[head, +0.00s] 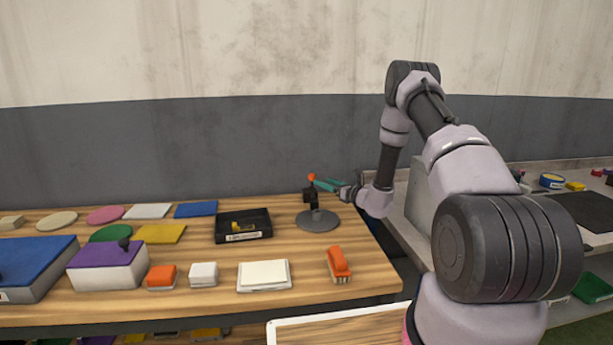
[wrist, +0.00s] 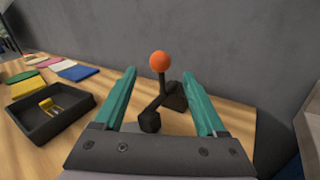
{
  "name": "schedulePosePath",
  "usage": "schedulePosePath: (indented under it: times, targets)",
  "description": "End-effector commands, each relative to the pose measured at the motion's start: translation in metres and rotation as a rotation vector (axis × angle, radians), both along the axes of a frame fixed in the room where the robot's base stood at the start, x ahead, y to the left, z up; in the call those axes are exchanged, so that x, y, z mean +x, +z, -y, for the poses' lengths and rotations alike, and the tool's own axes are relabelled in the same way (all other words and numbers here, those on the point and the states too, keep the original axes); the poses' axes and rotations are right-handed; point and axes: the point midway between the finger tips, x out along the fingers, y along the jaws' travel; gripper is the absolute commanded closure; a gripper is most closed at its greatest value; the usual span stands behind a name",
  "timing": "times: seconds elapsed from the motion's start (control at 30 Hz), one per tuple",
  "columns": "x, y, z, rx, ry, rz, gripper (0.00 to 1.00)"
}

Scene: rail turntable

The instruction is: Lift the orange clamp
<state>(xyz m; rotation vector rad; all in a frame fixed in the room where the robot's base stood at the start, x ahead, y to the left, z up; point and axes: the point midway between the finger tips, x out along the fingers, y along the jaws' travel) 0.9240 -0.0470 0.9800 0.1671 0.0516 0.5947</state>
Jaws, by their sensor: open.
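The clamp (head: 314,202) appears to be the black lever piece with an orange ball knob, near the back right of the wooden table. In the wrist view the orange knob (wrist: 160,61) stands up on a black stem, with dark blocky parts below it. My gripper (head: 328,184) is open, its teal fingers just right of the knob in the head view. In the wrist view the knob and stem show between the open fingers of my gripper (wrist: 159,76), beyond them. I see no contact. The clamp's base is partly hidden by my gripper in the wrist view.
A grey disc (head: 318,221) lies at the clamp's foot. A black tray (head: 225,235) with a yellow piece is to the left. An orange brush-like block (head: 339,264) and a white block (head: 264,276) sit in front. The grey wall (wrist: 245,45) rises close behind.

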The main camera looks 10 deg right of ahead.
Motion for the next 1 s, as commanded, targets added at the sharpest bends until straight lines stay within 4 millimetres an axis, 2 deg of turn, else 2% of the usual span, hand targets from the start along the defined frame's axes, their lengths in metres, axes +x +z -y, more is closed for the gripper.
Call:
schedulePosePath:
  times: [0.17,0.6,0.8,1.0]
  targets:
    - [0.015,-0.001,-0.011,0.002,-0.001,0.002,0.27]
    - [0.078,-0.001,-0.053,0.000,-0.001,0.001,0.27]
    - [0.088,-0.001,-0.060,0.002,-0.001,0.000,0.27]
    - [0.089,-0.001,-0.060,0.001,-0.002,-0.001,0.27]
